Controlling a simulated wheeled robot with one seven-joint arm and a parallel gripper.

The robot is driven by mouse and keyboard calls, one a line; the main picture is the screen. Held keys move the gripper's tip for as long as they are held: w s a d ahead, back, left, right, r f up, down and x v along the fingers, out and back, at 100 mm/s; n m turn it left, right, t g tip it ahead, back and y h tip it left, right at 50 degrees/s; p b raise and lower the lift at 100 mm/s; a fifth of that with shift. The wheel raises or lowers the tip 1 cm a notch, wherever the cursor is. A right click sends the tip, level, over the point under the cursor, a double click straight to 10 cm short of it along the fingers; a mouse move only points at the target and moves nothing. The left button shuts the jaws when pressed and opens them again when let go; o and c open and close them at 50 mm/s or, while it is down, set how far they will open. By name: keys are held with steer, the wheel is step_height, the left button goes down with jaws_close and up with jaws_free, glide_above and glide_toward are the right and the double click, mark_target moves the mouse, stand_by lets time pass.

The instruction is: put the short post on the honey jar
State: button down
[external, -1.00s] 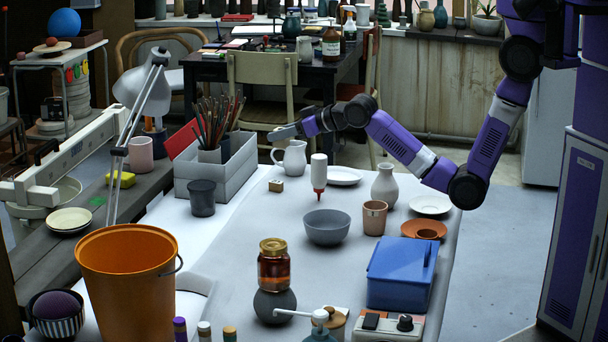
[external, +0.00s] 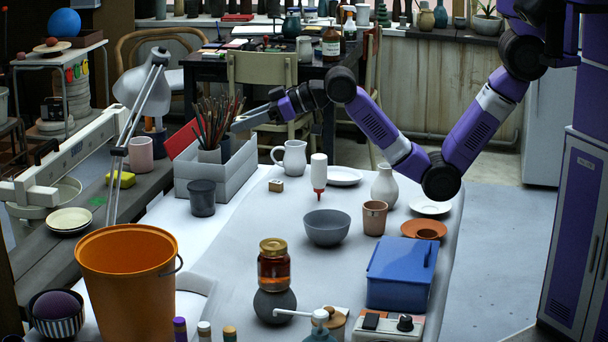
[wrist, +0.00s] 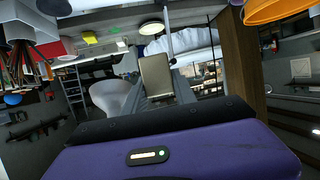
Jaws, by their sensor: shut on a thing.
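The honey jar (external: 274,268) is amber glass with a gold lid, upright at the front of the table on a dark rounded object (external: 275,305). My gripper (external: 243,122) is up at the far left side of the table, well above and beyond the jar, beside the brush holder. In the wrist view a tan-grey, block-like piece (wrist: 155,78) shows at the end of my gripper. I take it for the short post, held in the shut jaws; in the external view it is too small to tell apart from the fingers.
A grey box (external: 216,172) with brushes stands below my gripper, near a desk lamp (external: 145,90). A white pitcher (external: 291,158), squeeze bottle (external: 319,175), grey bowl (external: 326,228) and blue box (external: 400,275) stand on the table. An orange bucket (external: 127,285) is left of the jar.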

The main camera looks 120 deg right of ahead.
steer(key=w+a+r+n+t+y, duration=0.15)
steer(key=w+a+r, duration=0.25)
steer(key=a, duration=0.5)
steer(key=w+a+r+n+y, duration=0.25)
steer(key=w+a, duration=0.25)
steer(key=a, duration=0.5)
step_height(320, 180, up, 2)
steer(key=n+y, duration=0.2)
steer(key=y, duration=0.1)
glide_above(273, 244)
steer(key=shift+t, duration=0.25)
step_height(273, 244, down, 20)
steer(key=shift+r+p, duration=0.1)
steer(key=shift+p, duration=0.3)
steer(key=c, duration=1)
jaws_free()
steer(key=shift+f, duration=0.2)
steer(key=shift+r, duration=0.15)
